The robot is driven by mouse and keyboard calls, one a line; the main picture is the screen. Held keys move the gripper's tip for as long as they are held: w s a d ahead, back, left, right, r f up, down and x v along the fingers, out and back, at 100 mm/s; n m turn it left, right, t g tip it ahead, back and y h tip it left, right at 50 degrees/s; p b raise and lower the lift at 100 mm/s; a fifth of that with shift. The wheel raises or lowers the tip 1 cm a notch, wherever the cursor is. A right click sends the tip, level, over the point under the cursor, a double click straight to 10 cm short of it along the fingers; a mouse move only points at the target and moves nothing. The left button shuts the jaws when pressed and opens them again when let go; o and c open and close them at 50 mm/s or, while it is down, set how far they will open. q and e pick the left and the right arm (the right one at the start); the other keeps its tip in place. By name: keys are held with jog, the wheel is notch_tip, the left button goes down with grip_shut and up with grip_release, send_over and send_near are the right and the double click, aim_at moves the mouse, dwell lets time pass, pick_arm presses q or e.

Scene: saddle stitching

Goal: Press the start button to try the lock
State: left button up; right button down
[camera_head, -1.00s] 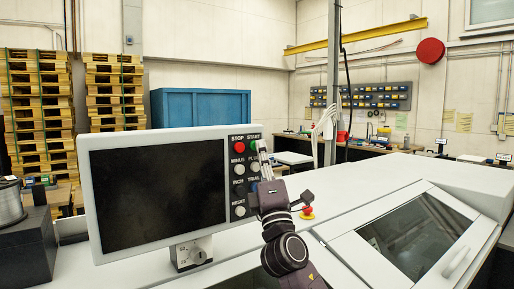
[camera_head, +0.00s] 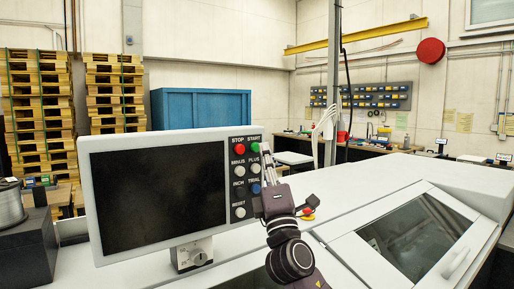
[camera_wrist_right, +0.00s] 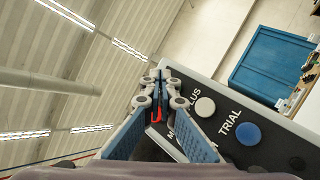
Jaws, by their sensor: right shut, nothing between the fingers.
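The control panel (camera_head: 150,192) has a dark screen and a column of labelled buttons on its right side. The green START button (camera_head: 255,147) is at the top right, beside the red STOP button (camera_head: 240,148). My right gripper (camera_head: 264,148) is shut and empty, its tips just right of START; I cannot tell whether they touch it. In the right wrist view, the closed fingers (camera_wrist_right: 164,76) lie over the panel's upper corner and hide START. The white PLUS button (camera_wrist_right: 205,107) and blue TRIAL button (camera_wrist_right: 247,133) are beside them. My left gripper is out of view.
A white machine cover with a window (camera_head: 415,235) stands to the right. A dial (camera_head: 195,256) is below the panel. A wire spool (camera_head: 15,205) stands at the left edge.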

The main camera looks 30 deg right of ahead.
jog(key=shift+h, duration=0.3)
jog(key=s, duration=0.1)
jog(key=s+p, duration=0.1)
jog(key=s, duration=0.3)
jog(key=shift+d, duration=0.25)
dwell(0.6)
